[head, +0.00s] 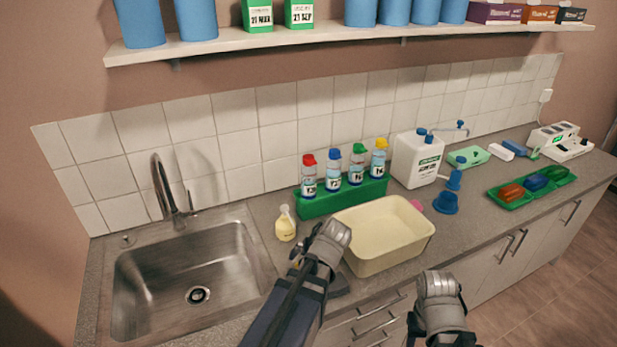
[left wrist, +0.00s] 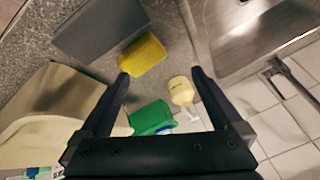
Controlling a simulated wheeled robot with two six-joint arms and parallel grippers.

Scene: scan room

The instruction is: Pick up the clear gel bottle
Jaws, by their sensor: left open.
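A small pale-yellow bottle with a white pump top (head: 285,226) stands on the counter between the sink and the cream basin; it also shows in the left wrist view (left wrist: 181,91). Several clear bottles with red, blue, green and yellow caps (head: 333,171) stand in a green rack (head: 318,206) behind the basin. Which one is the clear gel bottle, I cannot tell. My left gripper (head: 320,246) is over the counter in front of the pump bottle. In the left wrist view (left wrist: 160,77) its fingers are open and empty. My right gripper (head: 441,290) is at the counter's front; its fingers are unclear.
The cream basin (head: 368,266) stands right of my left gripper. A steel sink (head: 135,290) is at left. A yellow sponge (left wrist: 143,55) lies by a grey block (left wrist: 100,28). A white jug (head: 417,160), blue cup (head: 445,203) and green tray (head: 515,201) stand farther right.

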